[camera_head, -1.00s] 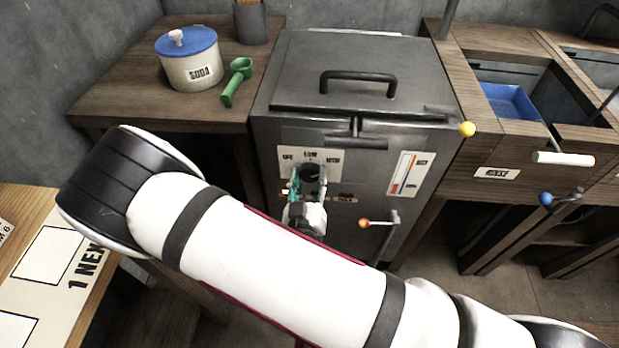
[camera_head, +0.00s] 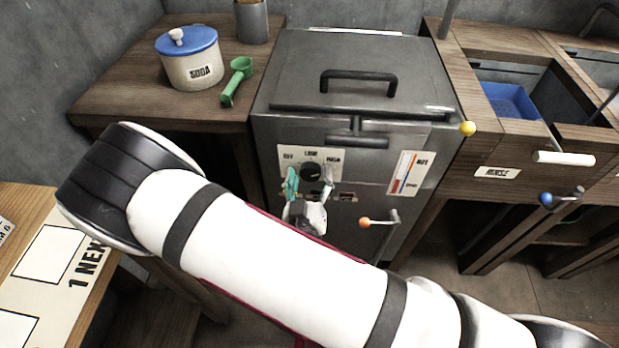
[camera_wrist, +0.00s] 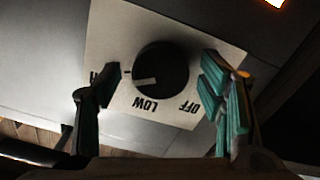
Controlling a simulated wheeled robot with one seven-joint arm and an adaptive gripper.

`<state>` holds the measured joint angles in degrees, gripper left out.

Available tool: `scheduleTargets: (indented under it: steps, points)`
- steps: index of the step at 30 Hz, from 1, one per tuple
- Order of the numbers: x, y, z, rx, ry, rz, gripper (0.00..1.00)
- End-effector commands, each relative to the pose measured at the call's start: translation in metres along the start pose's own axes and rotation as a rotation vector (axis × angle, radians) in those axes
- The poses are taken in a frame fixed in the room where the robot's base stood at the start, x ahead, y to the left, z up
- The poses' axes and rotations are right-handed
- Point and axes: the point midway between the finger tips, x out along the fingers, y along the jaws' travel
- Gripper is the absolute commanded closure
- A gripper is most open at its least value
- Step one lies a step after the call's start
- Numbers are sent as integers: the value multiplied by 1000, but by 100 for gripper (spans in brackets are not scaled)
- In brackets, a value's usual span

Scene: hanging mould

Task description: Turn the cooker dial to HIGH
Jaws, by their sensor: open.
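The cooker dial (camera_head: 311,171) is a round black knob on a pale plate on the front of the grey metal cooker (camera_head: 365,85). The plate reads OFF, LOW, HIGH from left to right. In the wrist view the plate is upside down, and the dial (camera_wrist: 162,68) has a white pointer line aimed between LOW and HIGH, close to the HIGH side. The HIGH label is mostly hidden there by a finger. My gripper (camera_head: 309,184) is open in front of the dial. In the wrist view its teal-padded fingers (camera_wrist: 160,84) stand apart on either side of the dial, with gaps.
Right of the dial are a red-and-white gauge (camera_head: 408,174) and an orange-knobbed lever (camera_head: 380,222). A yellow ball knob (camera_head: 467,129) sticks out at the cooker's right edge.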

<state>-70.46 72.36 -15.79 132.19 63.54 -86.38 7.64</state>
Motion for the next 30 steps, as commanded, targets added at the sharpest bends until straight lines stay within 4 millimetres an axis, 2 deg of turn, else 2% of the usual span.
scheduleTargets:
  steps: [5,12,18,23,30]
  points:
    - [0,6,-20,2,1,0,37]
    - [0,21,-58,3,1,0,37]
    - [0,29,-82,3,0,0,37]
    - [0,32,-90,1,-1,-1,37]
    - [0,33,-91,-1,-1,-1,37]
